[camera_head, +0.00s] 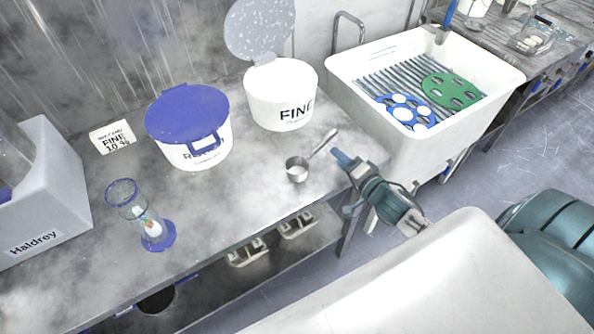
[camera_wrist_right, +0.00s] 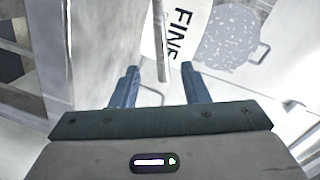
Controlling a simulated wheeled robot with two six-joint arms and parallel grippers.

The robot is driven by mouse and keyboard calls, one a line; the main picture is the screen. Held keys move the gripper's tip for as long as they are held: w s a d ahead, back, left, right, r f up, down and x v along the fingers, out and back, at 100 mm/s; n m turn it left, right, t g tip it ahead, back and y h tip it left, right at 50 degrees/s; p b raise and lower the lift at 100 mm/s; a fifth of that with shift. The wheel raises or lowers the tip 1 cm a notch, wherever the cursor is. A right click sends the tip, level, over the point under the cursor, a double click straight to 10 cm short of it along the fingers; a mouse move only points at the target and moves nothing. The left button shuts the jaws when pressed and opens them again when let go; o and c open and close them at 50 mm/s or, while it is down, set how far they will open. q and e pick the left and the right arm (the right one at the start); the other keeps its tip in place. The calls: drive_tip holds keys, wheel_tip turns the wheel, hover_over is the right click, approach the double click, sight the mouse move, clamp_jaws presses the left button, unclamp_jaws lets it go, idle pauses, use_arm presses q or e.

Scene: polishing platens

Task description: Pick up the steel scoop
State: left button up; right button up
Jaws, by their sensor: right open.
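The steel scoop (camera_head: 297,171) rests on the grey worktop in front of the white FINE tub, its round cup toward the front and its thin handle slanting up to the right. My right gripper (camera_head: 342,158) is at the worktop's right end, right of the scoop and apart from it. In the right wrist view its two blue fingers (camera_wrist_right: 160,88) are spread with nothing held. A grey bar, seemingly the scoop's handle (camera_wrist_right: 161,50), comes down from the top toward the gap between them; the cup is out of that view. My left gripper is not in view.
The open FINE tub (camera_head: 280,96) stands behind the scoop. A blue-lidded tub (camera_head: 190,157), an hourglass-shaped timer (camera_head: 141,216) and a FINE card (camera_head: 113,137) are to the left. A white sink (camera_head: 404,140) with discs stands right. The worktop around the scoop is clear.

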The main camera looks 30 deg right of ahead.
sight(323, 144)
drive_tip(key=shift+w+a, duration=0.1)
drive_tip(key=shift+w, duration=0.25)
drive_tip(key=shift+w+f+b, duration=0.2)
drive_tip(key=shift+w+b, duration=0.2)
drive_tip(key=shift+w+a+f+b, duration=0.15)
drive_tip(key=shift+w+b, duration=0.45)
drive_tip(key=shift+w, duration=0.9)
drive_tip(key=w, duration=0.4)
drive_tip(key=shift+a+f+b, duration=0.25)
drive_tip(key=shift+a+b, duration=0.05)
drive_tip(key=shift+b, duration=0.05)
clamp_jaws()
